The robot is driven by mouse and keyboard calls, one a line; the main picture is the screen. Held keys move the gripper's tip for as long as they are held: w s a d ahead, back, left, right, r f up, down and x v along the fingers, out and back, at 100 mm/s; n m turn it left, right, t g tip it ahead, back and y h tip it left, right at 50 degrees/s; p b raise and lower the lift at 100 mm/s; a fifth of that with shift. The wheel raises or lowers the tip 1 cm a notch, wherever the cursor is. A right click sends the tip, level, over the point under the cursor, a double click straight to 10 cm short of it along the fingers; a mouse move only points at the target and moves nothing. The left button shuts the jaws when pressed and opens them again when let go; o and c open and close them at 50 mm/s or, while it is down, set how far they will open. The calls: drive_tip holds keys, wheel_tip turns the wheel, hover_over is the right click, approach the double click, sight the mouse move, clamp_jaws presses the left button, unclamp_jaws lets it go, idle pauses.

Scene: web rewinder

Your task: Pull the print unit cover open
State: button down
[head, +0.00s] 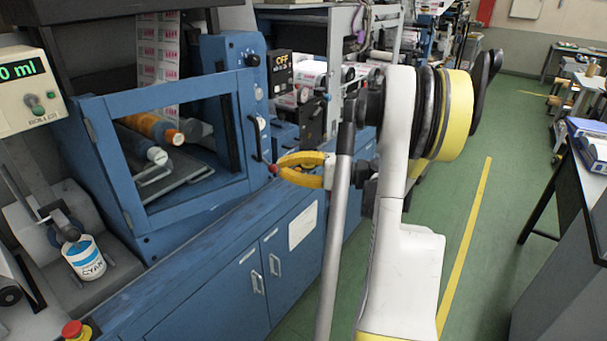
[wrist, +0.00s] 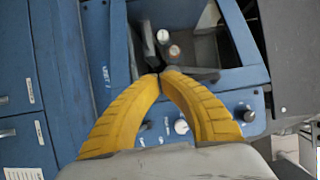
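The print unit cover (head: 184,90) is a blue frame around a large window, on the blue machine at left in the head view. Its blue frame also shows in the wrist view (wrist: 243,35). A black bar handle (head: 257,142) stands on the cover's right side; it also shows in the wrist view (wrist: 148,42). My gripper (head: 277,167) has curved yellow fingers that come from the right to the handle's lower end. In the wrist view the fingertips (wrist: 160,73) close together at the bar's end. The fingertips partly hide the contact. I cannot tell whether the cover stands slightly ajar.
Rollers (head: 150,128) lie behind the window. A control box (head: 32,92), a cyan can (head: 85,258) and a red button (head: 73,330) are at left. Blue cabinets (head: 235,285) stand below the cover. Green floor (head: 475,235) is clear at right, before a dark table (head: 575,195).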

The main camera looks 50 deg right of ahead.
drive_tip(key=shift+s+a+b, duration=0.6)
drive_tip(key=shift+s+a, duration=0.7)
drive_tip(key=shift+a, duration=0.15)
drive_tip(key=shift+w, duration=0.1)
idle(0.6)
